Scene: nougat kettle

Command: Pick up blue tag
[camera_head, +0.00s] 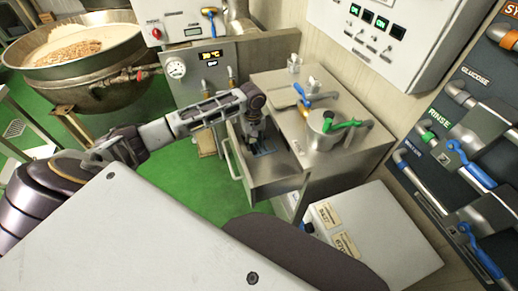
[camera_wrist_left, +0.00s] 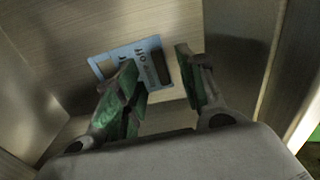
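The blue tag (camera_wrist_left: 127,52) is a light blue plate with dark lettering and a dark patch near one end. It lies in the open metal drawer (camera_head: 275,185); it also shows as a small blue patch in the head view (camera_head: 264,152). My left gripper (camera_wrist_left: 157,60) reaches down into the drawer, and in the head view it (camera_head: 256,142) is over the tag. Its two green-padded fingers are apart with nothing held between them. The left finger covers part of the tag, and whether it touches the tag is unclear. My right gripper is not in view.
The drawer's walls stand close around the gripper. On the steel cabinet (camera_head: 283,82) above are a lidded pot (camera_head: 327,138) with a green handle and a blue-handled valve (camera_head: 318,98). A large kettle (camera_head: 75,60) stands at the left. Green floor (camera_head: 190,190) is open before the drawer.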

